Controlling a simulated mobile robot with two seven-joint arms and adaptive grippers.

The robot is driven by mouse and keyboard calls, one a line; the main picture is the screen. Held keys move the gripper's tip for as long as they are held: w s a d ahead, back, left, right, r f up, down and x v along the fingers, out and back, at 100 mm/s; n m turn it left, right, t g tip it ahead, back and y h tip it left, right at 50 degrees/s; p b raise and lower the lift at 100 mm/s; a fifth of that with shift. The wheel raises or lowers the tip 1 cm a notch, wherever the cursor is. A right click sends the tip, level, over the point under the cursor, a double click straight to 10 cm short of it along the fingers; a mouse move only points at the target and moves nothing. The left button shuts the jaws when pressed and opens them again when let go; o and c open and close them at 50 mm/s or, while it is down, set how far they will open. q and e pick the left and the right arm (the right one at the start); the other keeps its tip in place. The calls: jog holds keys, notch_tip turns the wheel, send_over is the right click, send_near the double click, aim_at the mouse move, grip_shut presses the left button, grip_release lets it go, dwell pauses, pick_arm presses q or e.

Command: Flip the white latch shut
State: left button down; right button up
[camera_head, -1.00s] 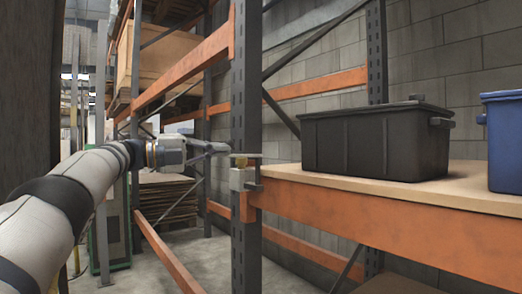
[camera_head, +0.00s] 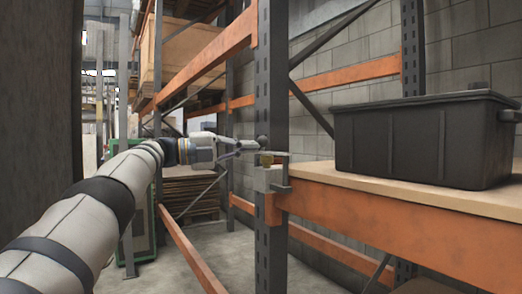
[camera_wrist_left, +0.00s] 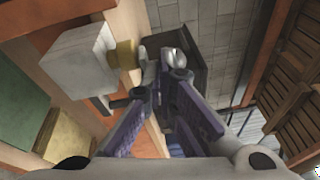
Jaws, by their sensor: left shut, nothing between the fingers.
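The white latch (camera_head: 268,178) is a pale block on the dark upright post, at the left end of the shelf beam. A brass-coloured knob (camera_head: 267,159) sits on its top, and a dark bar sticks out to the right. In the left wrist view the white block (camera_wrist_left: 75,60) is at upper left, with the brass part (camera_wrist_left: 123,55) and the dark bar (camera_wrist_left: 127,100) beside the fingers. My left gripper (camera_head: 258,143) is shut and empty, just above the latch; its fingers (camera_wrist_left: 163,62) also show in the wrist view. Whether it touches the latch I cannot tell. My right gripper is not in view.
A black bin (camera_head: 425,140) stands on the wooden shelf (camera_head: 330,178), right of the post (camera_head: 271,80). An orange beam (camera_head: 390,230) runs along the shelf's front. Open floor (camera_head: 225,245) lies left of the post. A dark column (camera_head: 40,110) fills the left edge.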

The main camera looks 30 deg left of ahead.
pick_arm(q)
jog(key=v, duration=0.7)
jog(key=shift+s+a, duration=0.15)
jog(key=shift+s, duration=0.1)
jog(key=shift+w+f, duration=0.1)
